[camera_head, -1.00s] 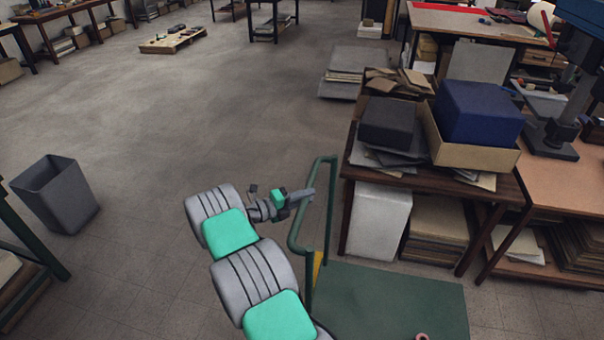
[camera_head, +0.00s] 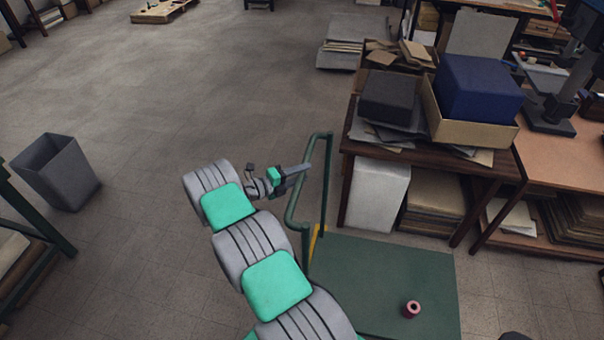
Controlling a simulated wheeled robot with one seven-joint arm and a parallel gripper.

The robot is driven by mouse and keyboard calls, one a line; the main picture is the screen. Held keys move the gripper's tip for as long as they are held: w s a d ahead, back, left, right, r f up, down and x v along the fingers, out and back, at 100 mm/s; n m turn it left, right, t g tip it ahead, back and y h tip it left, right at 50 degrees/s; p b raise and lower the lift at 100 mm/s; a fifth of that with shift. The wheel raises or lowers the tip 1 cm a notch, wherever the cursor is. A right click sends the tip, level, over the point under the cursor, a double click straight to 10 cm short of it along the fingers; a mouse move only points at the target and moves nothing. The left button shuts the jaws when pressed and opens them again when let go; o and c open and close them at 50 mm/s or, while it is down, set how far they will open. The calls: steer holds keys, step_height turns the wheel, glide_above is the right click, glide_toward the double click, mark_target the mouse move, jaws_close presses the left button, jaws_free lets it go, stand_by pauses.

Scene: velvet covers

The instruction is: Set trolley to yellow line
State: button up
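The trolley (camera_head: 375,270) has a flat dark green platform at the lower right and an upright green tube handle (camera_head: 294,212) at its left end. A short piece of yellow (camera_head: 319,238) shows at the foot of the handle, partly hidden by it; I cannot tell whether it is the floor line or part of the trolley. My gripper (camera_head: 303,169) is at the upper part of the handle, its grey fingers pointing right. It is too small to tell whether the fingers touch or close on the tube.
A small reddish roll (camera_head: 411,309) sits on the platform. A wooden table (camera_head: 440,176) with boxes stands close behind the trolley. A grey bin (camera_head: 58,172) stands at the left. The floor (camera_head: 200,90) between is clear.

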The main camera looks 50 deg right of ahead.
stand_by(0.3)
steer(key=w+a+r+n+t+y, duration=0.3)
steer(key=w+a+r+n+y, duration=0.15)
steer(key=a+r+n, duration=0.35)
steer(key=w+a+r+n+t+y, duration=0.45)
steer(key=a+r+n, duration=0.25)
steer(key=a+n, duration=0.3)
steer(key=s+a+r+n+y, duration=0.2)
steer(key=s+a+n, duration=0.3)
steer(key=a+n, duration=0.2)
steer(key=s+a+r+n+t+y, duration=0.1)
steer(key=s+a+r+n+y, duration=0.1)
steer(key=s+a+n, duration=0.4)
steer(key=s+a+r+n+t+y+b, duration=0.1)
steer(key=s+a+n, duration=0.4)
steer(key=a+n, duration=0.5)
steer(key=a+r+y, duration=0.1)
steer(key=a+r, duration=0.1)
steer(key=a, duration=0.1)
steer(key=shift+s+y, duration=0.15)
steer(key=shift+y, duration=0.15)
steer(key=shift+r, duration=0.1)
steer(key=shift+c, duration=0.5)
